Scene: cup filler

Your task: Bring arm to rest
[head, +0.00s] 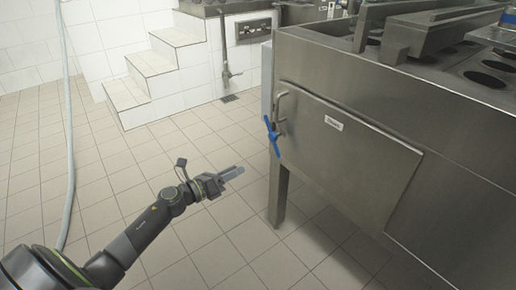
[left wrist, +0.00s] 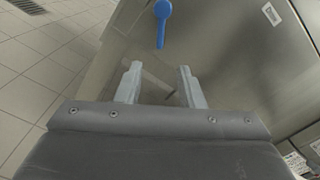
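My left gripper (head: 232,173) reaches in from the lower left in the head view, over the tiled floor. It is in front of and apart from the steel machine (head: 345,150). In the left wrist view the two fingers of my left gripper (left wrist: 160,85) stand apart with nothing between them. A blue handle (head: 272,136) sits on the machine's left front edge; it also shows ahead of the fingertips in the left wrist view (left wrist: 162,20). The gripper does not touch it. My right gripper is not in view.
The steel machine fills the right side, with round openings (head: 485,78) on top and a leg (head: 278,195) at its corner. White tiled steps (head: 150,70) stand at the back wall. A pale hose (head: 68,130) hangs at the left. The floor between is clear.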

